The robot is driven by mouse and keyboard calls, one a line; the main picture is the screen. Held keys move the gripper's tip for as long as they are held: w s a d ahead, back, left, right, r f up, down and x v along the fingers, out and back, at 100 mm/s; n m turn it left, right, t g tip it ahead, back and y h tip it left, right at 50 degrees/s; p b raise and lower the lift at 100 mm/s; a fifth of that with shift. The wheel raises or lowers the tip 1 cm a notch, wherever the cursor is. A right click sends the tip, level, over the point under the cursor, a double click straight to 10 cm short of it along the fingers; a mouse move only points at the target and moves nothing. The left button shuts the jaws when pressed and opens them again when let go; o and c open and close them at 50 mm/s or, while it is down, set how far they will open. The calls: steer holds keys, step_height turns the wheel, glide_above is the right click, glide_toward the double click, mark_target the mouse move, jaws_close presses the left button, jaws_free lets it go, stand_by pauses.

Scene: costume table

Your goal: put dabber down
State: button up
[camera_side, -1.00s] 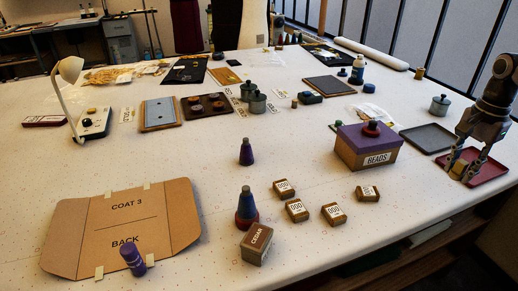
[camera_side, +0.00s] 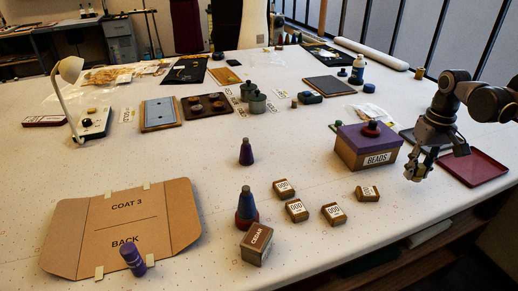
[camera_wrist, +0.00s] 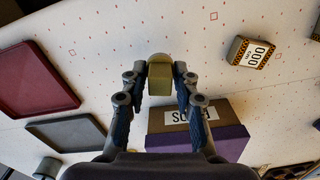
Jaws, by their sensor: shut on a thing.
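The thing I take for the dabber is a small tan block with a rounded end (camera_wrist: 159,76), held between my fingertips in the wrist view. My gripper (camera_side: 418,172) is shut on it. In the side view the gripper is right of the box marked BEADS (camera_side: 357,158), in front of the red tray (camera_side: 476,168), and the dabber is mostly hidden by the fingers. Pale table surface lies beyond the fingertips in the wrist view. I cannot tell how high the dabber is above the table.
The BEADS box with its purple lid stands close beside the gripper. A dark grey tray (camera_wrist: 65,132) lies beside the red tray. Several small labelled boxes (camera_side: 368,193) stand left of the gripper. The table's front edge is near. Bare table lies between boxes and gripper.

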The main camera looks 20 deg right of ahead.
steer(key=f+n, duration=0.1)
steer(key=w+a+n, duration=0.1)
steer(key=n, duration=0.1)
steer(key=shift+w+a+f, duration=0.25)
steer(key=shift+f, duration=0.1)
step_height(320, 180, up, 14)
glide_above(306, 168)
step_height(306, 168, down, 12)
steer(key=shift+d+f, duration=0.1)
steer(key=shift+f, duration=2)
